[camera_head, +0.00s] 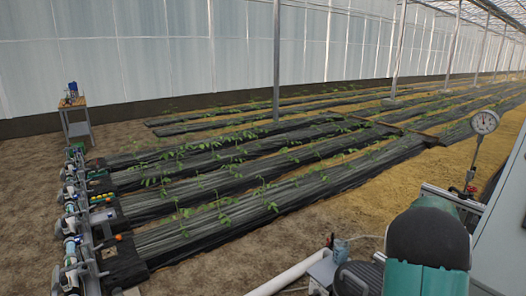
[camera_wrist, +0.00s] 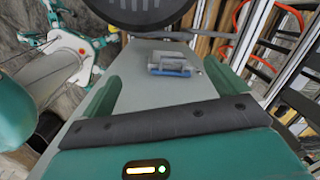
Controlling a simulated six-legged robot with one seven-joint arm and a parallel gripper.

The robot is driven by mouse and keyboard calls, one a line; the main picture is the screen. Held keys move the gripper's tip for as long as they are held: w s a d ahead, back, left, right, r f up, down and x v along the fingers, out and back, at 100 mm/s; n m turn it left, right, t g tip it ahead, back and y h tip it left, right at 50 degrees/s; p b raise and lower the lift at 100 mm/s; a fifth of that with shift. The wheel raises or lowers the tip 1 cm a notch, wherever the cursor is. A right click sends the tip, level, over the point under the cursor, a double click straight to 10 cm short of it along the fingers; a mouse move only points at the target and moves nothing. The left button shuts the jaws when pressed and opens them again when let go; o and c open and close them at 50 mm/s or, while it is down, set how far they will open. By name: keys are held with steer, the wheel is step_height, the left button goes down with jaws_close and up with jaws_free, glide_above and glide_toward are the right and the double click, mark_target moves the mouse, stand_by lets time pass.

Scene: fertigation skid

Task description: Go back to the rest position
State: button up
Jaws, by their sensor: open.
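My gripper (camera_wrist: 161,72) shows in the wrist view, with its two green fingers spread apart at left and right. Nothing is held between them. Beyond the fingers lies a flat grey surface (camera_wrist: 140,66) with a small blue and grey block-like part (camera_wrist: 170,64) on it. The gap between the fingers and that part cannot be judged. In the head view I cannot make out my gripper.
In the head view a pressure gauge (camera_head: 485,122) stands on a stem at right, near a grey cabinet (camera_head: 503,235). A white pipe (camera_head: 290,276) runs along the bottom. Pipes and valves (camera_head: 72,222) line the left, beside planted beds (camera_head: 250,205). A small table (camera_head: 75,118) stands behind.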

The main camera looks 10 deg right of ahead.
steer(key=s+a+r+n+t, duration=0.1)
steer(key=a+r+n, duration=0.6)
steer(key=a, duration=0.5)
steer(key=s+a+r+n+t, duration=0.1)
steer(key=a+r+n, duration=0.5)
steer(key=a+r, duration=0.45)
steer(key=s+a+n+t, duration=0.2)
steer(key=s+a+n, duration=1.2)
steer(key=a, duration=0.5)
steer(key=shift+s+a+r+n+t, duration=0.15)
steer(key=shift+s+r+n+t, duration=0.15)
steer(key=shift+s+r+t, duration=0.15)
steer(key=shift+c, duration=0.5)
